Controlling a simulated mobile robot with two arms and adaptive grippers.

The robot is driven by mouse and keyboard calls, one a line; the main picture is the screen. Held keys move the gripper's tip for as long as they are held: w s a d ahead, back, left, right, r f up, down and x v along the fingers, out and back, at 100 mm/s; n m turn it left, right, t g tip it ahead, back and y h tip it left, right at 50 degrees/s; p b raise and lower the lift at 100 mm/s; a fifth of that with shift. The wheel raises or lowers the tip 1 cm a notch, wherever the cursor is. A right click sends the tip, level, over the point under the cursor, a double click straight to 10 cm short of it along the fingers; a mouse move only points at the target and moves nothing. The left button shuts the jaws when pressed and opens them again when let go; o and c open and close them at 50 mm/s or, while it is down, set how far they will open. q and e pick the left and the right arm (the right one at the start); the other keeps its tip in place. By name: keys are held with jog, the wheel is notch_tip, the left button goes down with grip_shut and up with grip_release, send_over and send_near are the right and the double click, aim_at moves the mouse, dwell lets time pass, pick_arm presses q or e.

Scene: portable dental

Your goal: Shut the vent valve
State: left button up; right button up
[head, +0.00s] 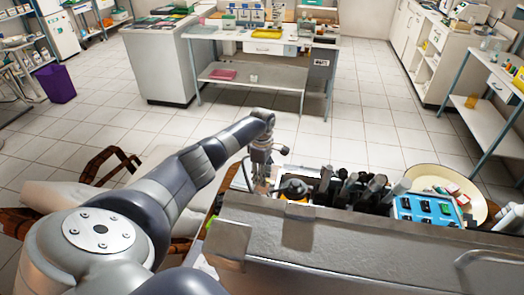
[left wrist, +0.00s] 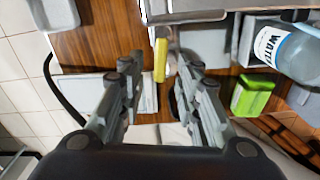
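A small yellow lever (left wrist: 160,60), which looks like the vent valve's handle, stands out below a grey metal case edge in the left wrist view. My left gripper (left wrist: 158,72) is open, with its two fingers spread on either side of the lever. I cannot tell whether either finger touches it. In the head view my left gripper (head: 262,178) points down beside the left end of the grey dental unit (head: 370,240); the lever is hidden there. My right gripper is not in view.
A bottle labelled "WAT..." (left wrist: 290,52) and a green box (left wrist: 253,96) lie right of my gripper. A black hose (left wrist: 62,90) curves at left. Dark handpieces (head: 350,188), a blue tray (head: 425,210) and a cream round dish (head: 475,200) sit along the unit.

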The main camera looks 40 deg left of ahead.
pick_arm(q)
grip_shut()
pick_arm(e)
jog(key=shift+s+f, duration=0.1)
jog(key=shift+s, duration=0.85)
